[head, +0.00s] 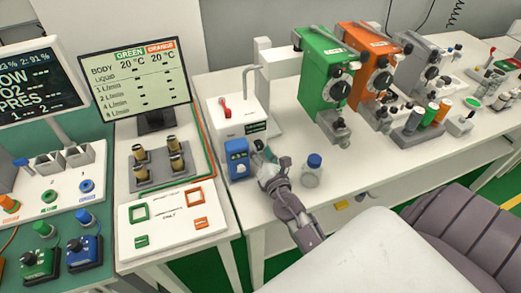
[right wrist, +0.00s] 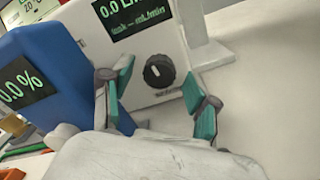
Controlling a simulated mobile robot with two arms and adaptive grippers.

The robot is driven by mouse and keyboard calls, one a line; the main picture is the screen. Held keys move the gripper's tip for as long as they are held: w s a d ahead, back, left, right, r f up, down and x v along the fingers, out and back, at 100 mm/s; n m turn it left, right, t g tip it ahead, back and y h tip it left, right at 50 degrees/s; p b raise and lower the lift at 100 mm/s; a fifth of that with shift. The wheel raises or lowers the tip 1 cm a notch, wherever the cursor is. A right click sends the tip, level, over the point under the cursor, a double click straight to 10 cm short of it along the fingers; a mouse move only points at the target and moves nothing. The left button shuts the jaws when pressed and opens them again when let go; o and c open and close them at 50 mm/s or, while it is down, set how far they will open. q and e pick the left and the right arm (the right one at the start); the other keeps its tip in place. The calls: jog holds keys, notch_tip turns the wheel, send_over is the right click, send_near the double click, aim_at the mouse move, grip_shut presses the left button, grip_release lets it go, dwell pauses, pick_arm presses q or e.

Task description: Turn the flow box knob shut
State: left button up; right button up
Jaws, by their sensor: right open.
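The flow box is a white box (head: 228,122) with a red lever on its top and a small dark display, in the head view left of centre. In the right wrist view the flow box (right wrist: 140,60) shows a green "0.0 L/min" readout above a round black knob (right wrist: 158,71) with a white mark. My right gripper (head: 262,152) is in front of the box. In the right wrist view its two teal-padded fingers (right wrist: 157,102) are spread, one to each side below the knob, with nothing between them. The head view hides the knob behind the gripper. My left gripper is not in view.
A blue meter (head: 237,160) stands close at the gripper's left. A clear bottle with a blue cap (head: 312,172) stands at its right. Green (head: 322,75) and orange (head: 362,62) vaporizers stand further right. The bench between bottle and vaporizers is mostly clear.

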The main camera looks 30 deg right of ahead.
jog(key=c, duration=0.5)
grip_shut()
jog(key=shift+m, duration=0.7)
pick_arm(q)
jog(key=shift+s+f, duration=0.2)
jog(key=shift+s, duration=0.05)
pick_arm(e)
jog(key=o, duration=0.5)
grip_release()
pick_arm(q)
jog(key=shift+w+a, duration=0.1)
pick_arm(e)
jog(key=v, duration=1.2)
